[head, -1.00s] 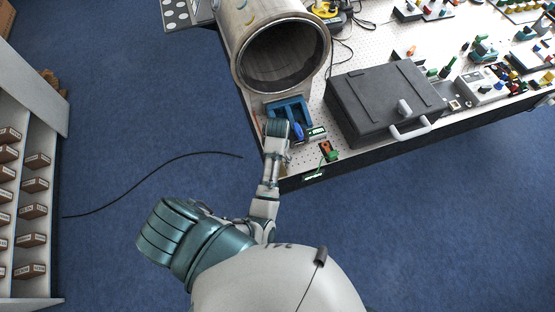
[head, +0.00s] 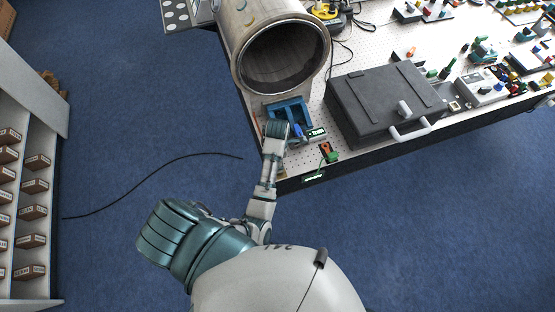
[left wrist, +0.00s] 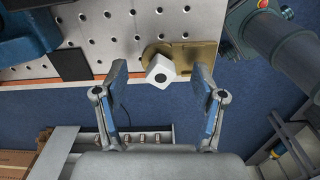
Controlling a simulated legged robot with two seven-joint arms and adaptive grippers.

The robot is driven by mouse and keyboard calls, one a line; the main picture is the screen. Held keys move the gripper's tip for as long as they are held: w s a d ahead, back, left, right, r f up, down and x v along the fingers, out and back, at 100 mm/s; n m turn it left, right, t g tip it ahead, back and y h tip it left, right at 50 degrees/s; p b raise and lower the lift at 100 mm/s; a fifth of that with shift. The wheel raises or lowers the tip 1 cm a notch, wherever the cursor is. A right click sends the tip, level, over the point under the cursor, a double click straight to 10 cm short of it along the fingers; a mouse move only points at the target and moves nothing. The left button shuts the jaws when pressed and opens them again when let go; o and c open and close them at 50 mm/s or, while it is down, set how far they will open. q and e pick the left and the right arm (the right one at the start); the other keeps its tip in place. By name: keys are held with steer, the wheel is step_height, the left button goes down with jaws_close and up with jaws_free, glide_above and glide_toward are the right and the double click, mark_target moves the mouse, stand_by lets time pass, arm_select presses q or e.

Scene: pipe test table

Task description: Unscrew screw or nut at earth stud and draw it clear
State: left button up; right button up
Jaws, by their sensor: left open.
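In the left wrist view, a pale, faceted nut-like piece (left wrist: 161,71) with a dark round centre sits at the front of a brass-coloured plate (left wrist: 196,56) at the bench edge. I take it to be the nut at the earth stud. My left gripper (left wrist: 159,76) is open, with one blue-padded finger on each side of the nut. Gaps show between the nut and both fingers. In the head view, my left arm reaches up to the bench corner; its fingers and the nut cannot be made out there. My right gripper is in neither view.
A perforated bench top (left wrist: 112,30) lies beyond the nut. A large pipe (head: 282,55), a blue block (head: 290,110) and a dark grey case (head: 384,100) stand on the bench. A teal-and-grey cylindrical body (left wrist: 285,45) shows at right in the wrist view. Open blue floor lies left of the bench.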

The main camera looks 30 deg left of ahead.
arm_select(q)
steer(key=shift+m, duration=0.6)
steer(key=m, duration=0.6)
steer(key=m, duration=0.6)
steer(key=shift+m, duration=0.3)
steer(key=m, duration=0.6)
